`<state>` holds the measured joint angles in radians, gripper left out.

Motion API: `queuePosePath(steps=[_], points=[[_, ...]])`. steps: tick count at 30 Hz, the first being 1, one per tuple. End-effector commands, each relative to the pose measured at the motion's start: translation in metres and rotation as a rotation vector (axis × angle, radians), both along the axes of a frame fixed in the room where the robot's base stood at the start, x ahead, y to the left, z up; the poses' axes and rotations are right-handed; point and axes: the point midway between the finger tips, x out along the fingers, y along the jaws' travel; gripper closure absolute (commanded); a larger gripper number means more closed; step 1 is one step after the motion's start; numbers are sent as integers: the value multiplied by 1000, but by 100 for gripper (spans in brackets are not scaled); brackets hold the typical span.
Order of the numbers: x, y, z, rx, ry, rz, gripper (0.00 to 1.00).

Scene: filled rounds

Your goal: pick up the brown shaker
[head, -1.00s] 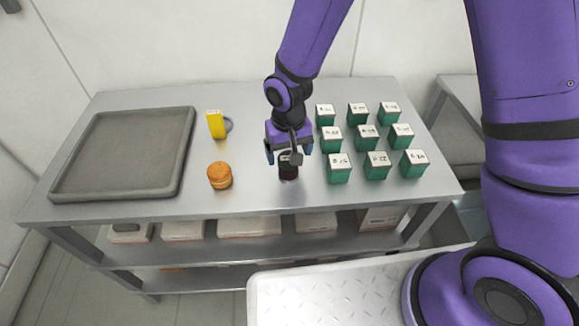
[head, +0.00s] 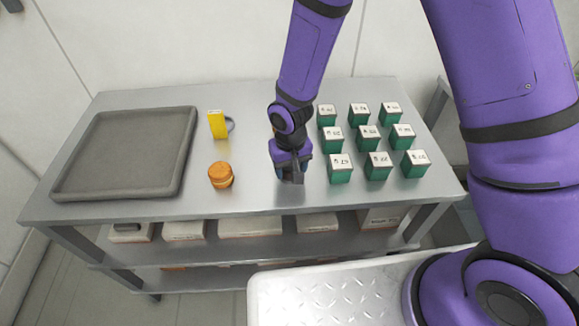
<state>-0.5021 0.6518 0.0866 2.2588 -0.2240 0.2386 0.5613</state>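My gripper (head: 292,174) points down low over the front middle of the steel table, left of the green boxes. The dark brown shaker stood at this spot a second ago; now my gripper and wrist cover it and I cannot make it out. Whether the fingers are around it, and whether they are open or shut, cannot be told from this view.
Several green boxes with white tops (head: 368,138) stand in rows close on the right. An empty grey tray (head: 68,185) lies at the left of the table (head: 255,110).

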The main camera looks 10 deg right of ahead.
Motion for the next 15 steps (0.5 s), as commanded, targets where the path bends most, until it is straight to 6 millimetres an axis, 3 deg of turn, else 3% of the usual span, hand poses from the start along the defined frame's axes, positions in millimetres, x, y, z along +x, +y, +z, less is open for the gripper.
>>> queuePosePath(steps=[15], points=[[1, 0, 7, 1, -2, 0, 69]])
